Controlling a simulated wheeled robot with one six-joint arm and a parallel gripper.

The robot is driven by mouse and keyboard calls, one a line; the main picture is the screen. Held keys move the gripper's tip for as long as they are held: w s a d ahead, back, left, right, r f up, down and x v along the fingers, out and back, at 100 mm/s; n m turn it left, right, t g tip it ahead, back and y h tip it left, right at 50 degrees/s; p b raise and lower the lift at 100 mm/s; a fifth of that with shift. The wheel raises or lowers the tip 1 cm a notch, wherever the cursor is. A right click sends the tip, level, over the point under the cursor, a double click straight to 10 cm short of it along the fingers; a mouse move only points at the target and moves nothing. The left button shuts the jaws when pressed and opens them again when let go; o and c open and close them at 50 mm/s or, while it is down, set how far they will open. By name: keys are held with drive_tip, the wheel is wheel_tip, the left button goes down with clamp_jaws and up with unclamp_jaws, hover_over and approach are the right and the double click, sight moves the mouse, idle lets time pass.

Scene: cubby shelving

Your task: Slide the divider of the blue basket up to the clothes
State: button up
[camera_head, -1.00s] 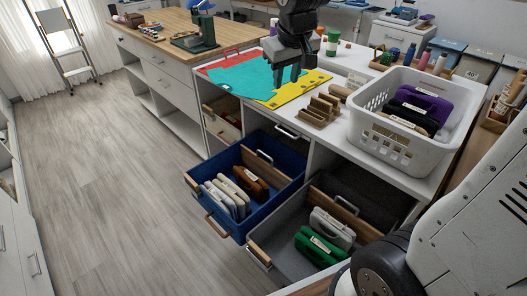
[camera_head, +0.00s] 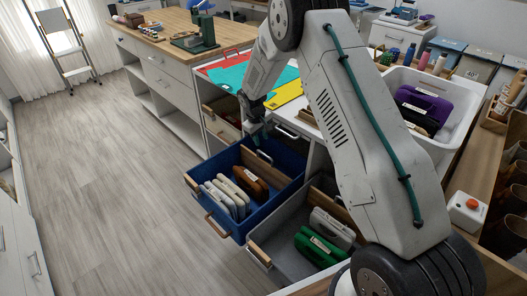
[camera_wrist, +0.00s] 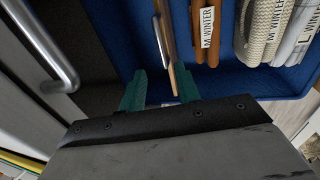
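The blue basket (camera_head: 276,199) is pulled out below the counter, and its wall shows in the wrist view (camera_wrist: 115,25). Folded clothes stand in it: a brown one (camera_head: 250,184) and several pale ones (camera_head: 226,196). In the wrist view the brown clothes (camera_wrist: 206,45) carry a label reading M WINTER. The divider (camera_wrist: 172,48), a narrow wooden edge with a metal handle, stands left of the brown clothes with a gap between. My gripper (camera_wrist: 158,88) is open, its teal fingers either side of the divider's near end. In the head view my gripper (camera_head: 257,134) is at the basket's back end.
A grey basket (camera_head: 283,263) with green and grey clothes is pulled out at the right. The counter edge and a metal drawer handle (camera_wrist: 52,50) are close to my gripper's left. A white laundry basket (camera_head: 461,125) stands on the counter. The floor at left is clear.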

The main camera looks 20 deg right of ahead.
sight(264, 154)
drive_tip(key=f, duration=0.2)
drive_tip(key=d+f, duration=0.1)
drive_tip(key=f, duration=0.5)
drive_tip(key=shift+w+d+f, duration=0.2)
drive_tip(key=shift+w, duration=0.1)
clamp_jaws()
